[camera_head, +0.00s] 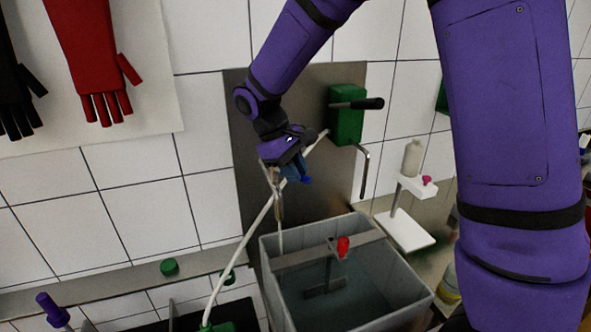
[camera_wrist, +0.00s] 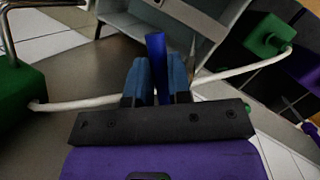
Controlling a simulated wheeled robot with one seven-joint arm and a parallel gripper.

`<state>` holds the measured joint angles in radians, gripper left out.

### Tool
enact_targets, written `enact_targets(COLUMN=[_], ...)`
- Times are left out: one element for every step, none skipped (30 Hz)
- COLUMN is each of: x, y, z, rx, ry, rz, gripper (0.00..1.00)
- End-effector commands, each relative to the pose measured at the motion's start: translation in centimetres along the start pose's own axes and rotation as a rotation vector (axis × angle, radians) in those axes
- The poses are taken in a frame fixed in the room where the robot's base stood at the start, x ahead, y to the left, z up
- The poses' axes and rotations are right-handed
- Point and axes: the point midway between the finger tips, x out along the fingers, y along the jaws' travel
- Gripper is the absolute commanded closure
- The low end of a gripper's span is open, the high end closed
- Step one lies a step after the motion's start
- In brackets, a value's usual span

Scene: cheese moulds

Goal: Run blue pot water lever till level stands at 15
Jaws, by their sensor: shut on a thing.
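My gripper (camera_head: 297,173) is in front of the dark metal wall panel, above the back left of a grey square vat (camera_head: 385,312). In the wrist view my gripper (camera_wrist: 158,82) has its two blue fingers shut on a narrow blue lever (camera_wrist: 156,47), which sticks out past the fingertips. The lever's blue end (camera_head: 306,180) also shows beside the fingers in the head view; its base is hidden. The vat holds greyish liquid (camera_head: 340,305). I cannot make out a level scale or reading.
A green wall box (camera_head: 347,125) with a black handle and bent metal pipe is right of my gripper. A white hose (camera_head: 240,245) runs down left past it. A red-knobbed fitting (camera_head: 343,246) stands on the vat's crossbar. A white stand (camera_head: 405,230) is to the right.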

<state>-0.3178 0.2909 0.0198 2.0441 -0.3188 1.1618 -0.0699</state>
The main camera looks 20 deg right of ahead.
Motion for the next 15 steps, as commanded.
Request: enact_targets(x=[-0.12,-0.12,-0.12,-0.12,-0.12,-0.12,-0.12,-0.12,-0.11,-0.1,-0.09,-0.08,-0.07,-0.06,-0.06], y=[0.01,0.01,0.01,0.01,0.01,0.02,0.02,0.01,0.01,0.01,0.01,0.01,0.01,0.01,0.01], z=[-0.06,-0.06,-0.06,-0.07,-0.07,-0.07,-0.07,-0.07,-0.06,-0.06,-0.05,-0.05,-0.04,-0.04,-0.04], rx=[0.0,0.0,0.0,0.0,0.0,-0.001,-0.001,-0.001,-0.001,-0.001,-0.001,-0.001,-0.001,-0.001,-0.001], ry=[0.004,0.004,0.004,0.004,0.004,0.004,0.004,0.004,0.004,0.003,0.003,0.003,0.003,0.002,0.002], rz=[0.001,0.001,0.001,0.001,0.001,0.001,0.001,0.001,0.001,0.001,0.001,0.001,0.001,0.001,0.001], gripper=[1.0,1.0,1.0,1.0,1.0,1.0,0.77,0.7,0.61,0.56,0.56,0.56,0.56,0.56,0.56])
